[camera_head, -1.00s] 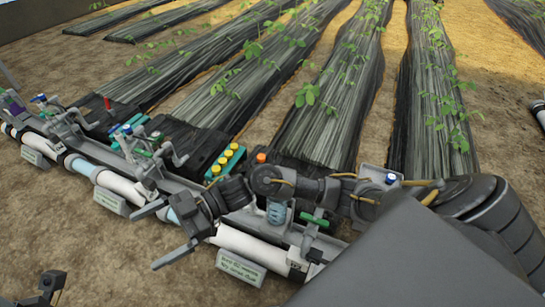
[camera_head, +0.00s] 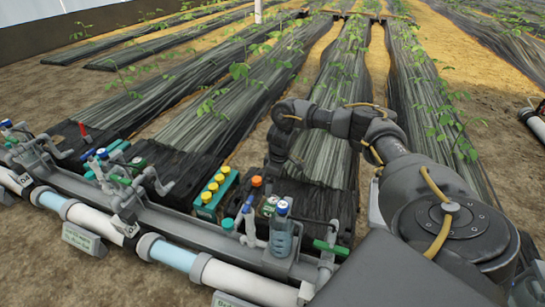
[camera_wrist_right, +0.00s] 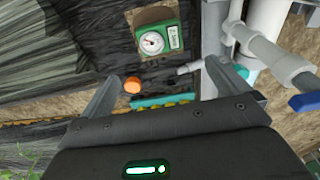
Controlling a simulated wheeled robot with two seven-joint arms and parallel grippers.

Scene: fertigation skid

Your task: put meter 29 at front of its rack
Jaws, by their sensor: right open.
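A green meter (camera_wrist_right: 166,40) with a round white dial and a small label stands on a brown patch in the right wrist view. Its label is too small to read surely. In the head view a green meter (camera_head: 270,204) shows small beside an orange cap (camera_head: 256,182). My right gripper (camera_wrist_right: 163,62) is open and empty, its fingers apart with the meter beyond them. In the head view my right gripper (camera_head: 279,160) hangs down behind the orange cap. I cannot tell which thing is the meter's rack. My left gripper is out of view.
A teal holder (camera_head: 207,207) with several yellow caps stands left of the orange cap. White pipes (camera_head: 246,282) with grey valves run along the front. Black-covered plant rows lie behind.

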